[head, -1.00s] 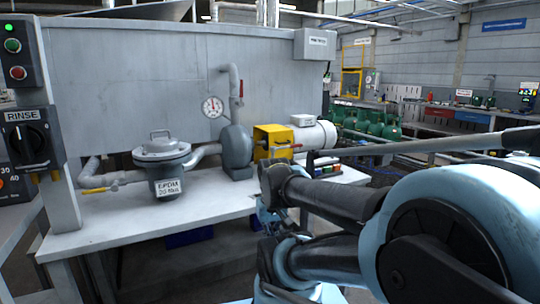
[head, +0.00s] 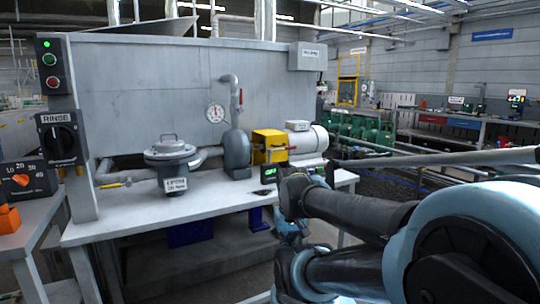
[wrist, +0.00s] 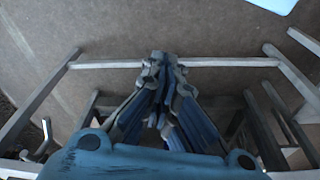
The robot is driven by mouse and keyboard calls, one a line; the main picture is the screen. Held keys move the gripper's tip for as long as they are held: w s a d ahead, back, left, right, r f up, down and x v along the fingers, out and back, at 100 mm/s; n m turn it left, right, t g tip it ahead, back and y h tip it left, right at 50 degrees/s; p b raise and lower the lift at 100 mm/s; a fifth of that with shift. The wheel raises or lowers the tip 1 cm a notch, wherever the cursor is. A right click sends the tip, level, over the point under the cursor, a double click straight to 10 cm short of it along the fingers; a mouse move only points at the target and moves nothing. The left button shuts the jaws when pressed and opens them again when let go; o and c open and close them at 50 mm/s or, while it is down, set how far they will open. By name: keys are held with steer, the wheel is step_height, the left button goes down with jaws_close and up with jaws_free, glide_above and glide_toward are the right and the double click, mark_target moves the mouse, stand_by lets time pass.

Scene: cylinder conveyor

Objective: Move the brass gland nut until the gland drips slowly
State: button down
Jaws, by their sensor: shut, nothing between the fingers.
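The pump (head: 237,150) stands on the grey bench, with a yellow guard (head: 270,146) over its shaft and a pale motor (head: 307,140) to the right. The brass gland nut and any drip are too small or hidden to make out; the guard covers much of that area. My gripper (wrist: 165,62) shows in the wrist view with its fingers together and nothing between them. It is over the floor among grey frame bars, clear of the pump. In the head view my arm fills the lower right and the fingers cannot be made out.
The bench (head: 130,220) has a lidded strainer pot (head: 170,155), a yellow-handled valve (head: 115,184) and a small green-lit display (head: 269,174). The rinse switch (head: 61,138) is on a post at left. An orange-knobbed dial box (head: 22,180) stands far left. A gauge (head: 215,113) hangs on the back panel.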

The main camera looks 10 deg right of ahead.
steer(key=shift+d, duration=0.15)
steer(key=w+d+r+m+t+y, duration=0.1)
steer(key=w+r+m+t, duration=0.1)
steer(key=w+r+m, duration=1)
steer(key=w+d+r+m+t, duration=0.25)
steer(key=w+r+m, duration=0.6)
steer(key=w, duration=0.75)
steer(key=w+d+r+m+t+y, duration=0.1)
steer(key=w+r+m+t, duration=0.2)
steer(key=w+r+m, duration=0.9)
steer(key=n, duration=0.2)
glide_toward(257, 147)
steer(key=w+f, duration=0.3)
steer(key=f, duration=0.5)
steer(key=shift+w+d, duration=0.2)
steer(key=shift+d, duration=0.3)
steer(key=shift+r+m+g, duration=0.1)
steer(key=shift+m+g, duration=0.15)
